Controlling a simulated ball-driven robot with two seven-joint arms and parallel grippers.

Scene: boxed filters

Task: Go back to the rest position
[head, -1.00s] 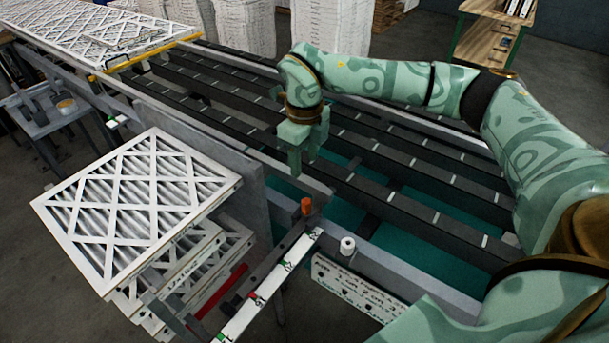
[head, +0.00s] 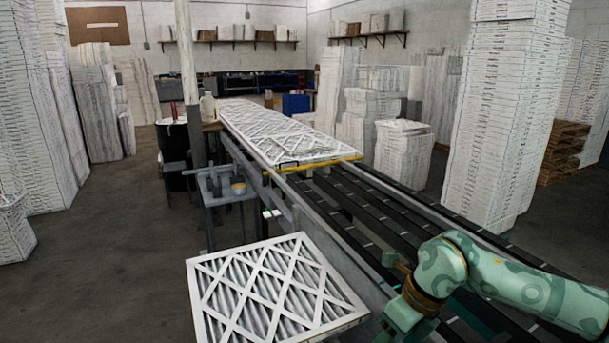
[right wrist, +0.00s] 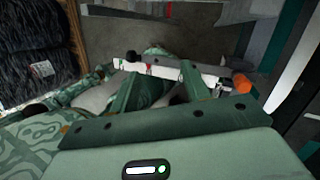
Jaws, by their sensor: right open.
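My right arm comes in from the right in the head view, with its green gripper (head: 402,318) at the bottom edge, close to the right corner of the nearest filter. Its fingers are hard to make out there. In the right wrist view the two green fingers (right wrist: 160,74) are spread apart with nothing held between them. My left gripper is not in view. A white-framed pleated filter (head: 275,290) with a lattice face lies at the bottom centre of the head view, left of the gripper.
The dark-railed conveyor (head: 345,205) runs away from me, with several lattice-faced filters (head: 270,130) at its far end behind a yellow bar (head: 312,164). A small grey side table (head: 222,190) stands to its left. Tall white stacks (head: 500,110) stand right. Open floor (head: 110,240) lies left.

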